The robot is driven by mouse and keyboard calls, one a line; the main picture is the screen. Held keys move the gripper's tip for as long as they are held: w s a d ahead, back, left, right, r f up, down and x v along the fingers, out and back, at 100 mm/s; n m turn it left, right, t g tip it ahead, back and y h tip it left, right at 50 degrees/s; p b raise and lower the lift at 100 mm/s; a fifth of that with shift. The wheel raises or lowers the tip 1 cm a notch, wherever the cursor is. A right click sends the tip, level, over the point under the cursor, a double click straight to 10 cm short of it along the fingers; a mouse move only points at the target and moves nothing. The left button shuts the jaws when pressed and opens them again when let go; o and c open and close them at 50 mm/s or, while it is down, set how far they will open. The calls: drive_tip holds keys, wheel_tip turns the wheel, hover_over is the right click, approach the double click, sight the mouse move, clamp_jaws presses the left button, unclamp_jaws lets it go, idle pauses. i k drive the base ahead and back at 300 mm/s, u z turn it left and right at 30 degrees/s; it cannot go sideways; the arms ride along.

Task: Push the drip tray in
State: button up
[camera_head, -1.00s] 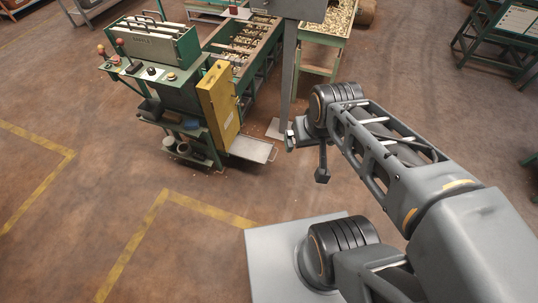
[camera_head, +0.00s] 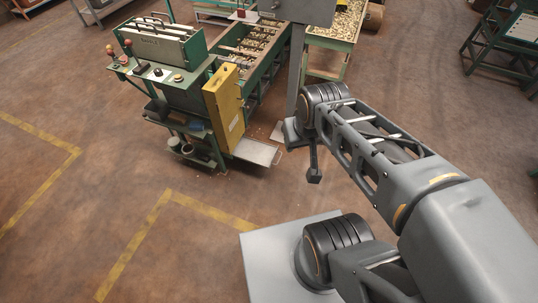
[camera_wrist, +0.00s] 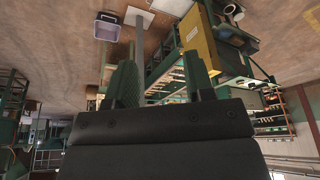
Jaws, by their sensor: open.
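The drip tray (camera_head: 258,151) is a flat, light grey metal tray with a handle at its outer end. It sticks out low from the green machine, below and right of the yellow panel (camera_head: 225,108). In the wrist view, a pale flat piece at the top edge (camera_wrist: 172,5) looks like the tray, beside the yellow panel (camera_wrist: 198,40). My gripper (camera_wrist: 161,75) shows two green fingers set well apart with nothing between them. It is open and apart from the tray. In the head view my wrist end is right of the tray handle, with a gap between them.
The green machine (camera_head: 170,60) has levers and knobs on top and a low shelf with containers. A grey post (camera_head: 296,75) stands behind the tray, near my arm. A grey bin (camera_wrist: 105,27) shows in the wrist view. The floor in front of the machine is clear.

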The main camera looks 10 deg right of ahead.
sight(260, 153)
drive_tip(key=u, duration=0.4)
drive_tip(key=i, duration=1)
drive_tip(key=z, duration=0.6)
